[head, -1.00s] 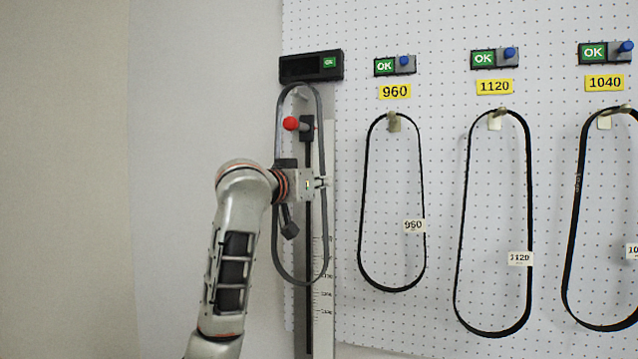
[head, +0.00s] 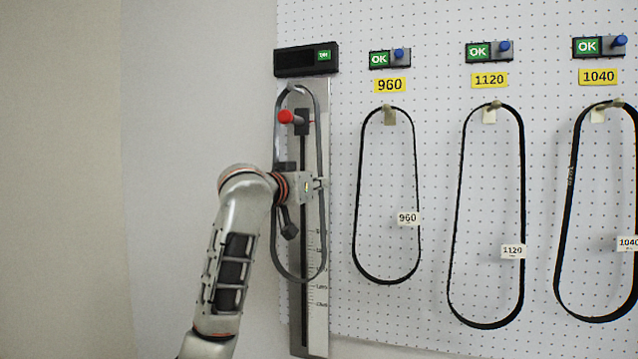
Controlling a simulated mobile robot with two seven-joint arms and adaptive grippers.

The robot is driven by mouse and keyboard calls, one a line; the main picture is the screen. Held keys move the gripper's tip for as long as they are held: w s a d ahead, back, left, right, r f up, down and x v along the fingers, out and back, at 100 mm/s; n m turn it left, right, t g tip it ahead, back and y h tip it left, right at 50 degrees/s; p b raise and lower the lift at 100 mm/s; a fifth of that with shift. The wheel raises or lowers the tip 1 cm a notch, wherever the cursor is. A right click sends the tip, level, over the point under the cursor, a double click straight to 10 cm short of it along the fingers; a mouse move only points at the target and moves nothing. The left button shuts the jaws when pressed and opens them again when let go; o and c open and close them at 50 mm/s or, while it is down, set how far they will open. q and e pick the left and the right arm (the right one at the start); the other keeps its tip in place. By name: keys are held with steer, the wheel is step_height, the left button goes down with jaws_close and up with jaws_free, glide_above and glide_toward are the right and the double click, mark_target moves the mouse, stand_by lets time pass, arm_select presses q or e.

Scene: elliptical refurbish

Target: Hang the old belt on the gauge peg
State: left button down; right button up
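The old belt (head: 277,240) is a grey upright loop in front of the gauge at the left end of the pegboard. My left gripper (head: 320,184) is at the belt's right strand, about mid-height, and appears shut on it. The gauge (head: 318,325) is a tall metal scale with a dark slot and a black display on top. The gauge peg (head: 294,91) is a pale stub below the display, near the top of the loop. I cannot tell whether the belt touches it. My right gripper is not in view.
A red knob (head: 286,117) on a dark slider shows within the loop. To the right, black belts labelled 960 (head: 357,190), 1120 (head: 524,190) and 1040 (head: 568,200) hang on pegs under green OK boxes. The wall at left is bare.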

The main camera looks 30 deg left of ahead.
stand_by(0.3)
arm_select(q)
steer(key=c, duration=2.2)
jaws_free()
steer(key=shift+s, duration=0.15)
